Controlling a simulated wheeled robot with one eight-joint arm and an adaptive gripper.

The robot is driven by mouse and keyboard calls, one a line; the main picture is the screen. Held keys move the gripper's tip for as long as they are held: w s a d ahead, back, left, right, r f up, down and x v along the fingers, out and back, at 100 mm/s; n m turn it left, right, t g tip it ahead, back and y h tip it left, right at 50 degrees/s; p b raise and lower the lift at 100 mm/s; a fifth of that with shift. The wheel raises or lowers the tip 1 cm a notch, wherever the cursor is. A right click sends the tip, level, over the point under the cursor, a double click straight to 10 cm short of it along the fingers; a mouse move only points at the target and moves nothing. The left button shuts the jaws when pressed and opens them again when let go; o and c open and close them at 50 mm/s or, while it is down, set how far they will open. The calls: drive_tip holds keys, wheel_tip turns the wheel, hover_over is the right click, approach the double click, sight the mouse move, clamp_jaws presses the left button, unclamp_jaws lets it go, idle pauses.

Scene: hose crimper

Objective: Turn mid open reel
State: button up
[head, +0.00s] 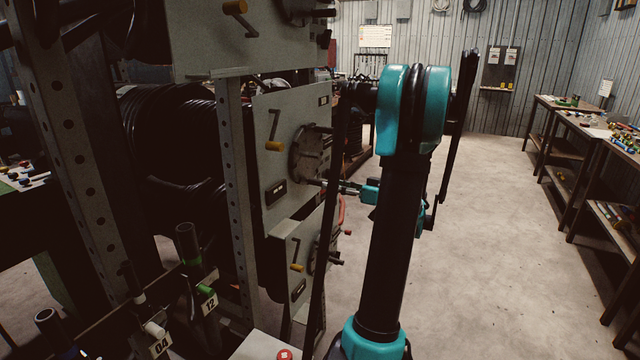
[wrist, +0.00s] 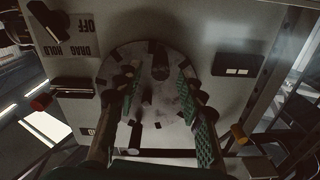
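The middle reel (head: 168,150) is a drum of black hose in the rack at the left of the head view. Its grey side panel (head: 262,105) carries a round grey disc (head: 310,152) and a yellow-tipped lever (head: 275,146). The disc (wrist: 163,112) faces the wrist camera, with a dark peg (wrist: 160,68) near its top edge. My gripper (head: 332,185) reaches toward the disc from the right. In the wrist view, its green-padded fingers (wrist: 157,88) are spread apart in front of the disc. I see nothing clamped between them; contact with the disc cannot be told.
Similar panels sit above (head: 240,35) and below (head: 297,265) the middle one. A perforated rack post (head: 236,200) stands left of the panel. A label reading OFF, DRAG, HOLD (wrist: 68,35) is upside down in the wrist view. Workbenches (head: 575,118) line the right; the floor between is clear.

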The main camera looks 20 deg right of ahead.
sight(320, 182)
drive_tip(key=shift+x, duration=2.6)
drive_tip(key=shift+c, duration=0.6)
clamp_jaws()
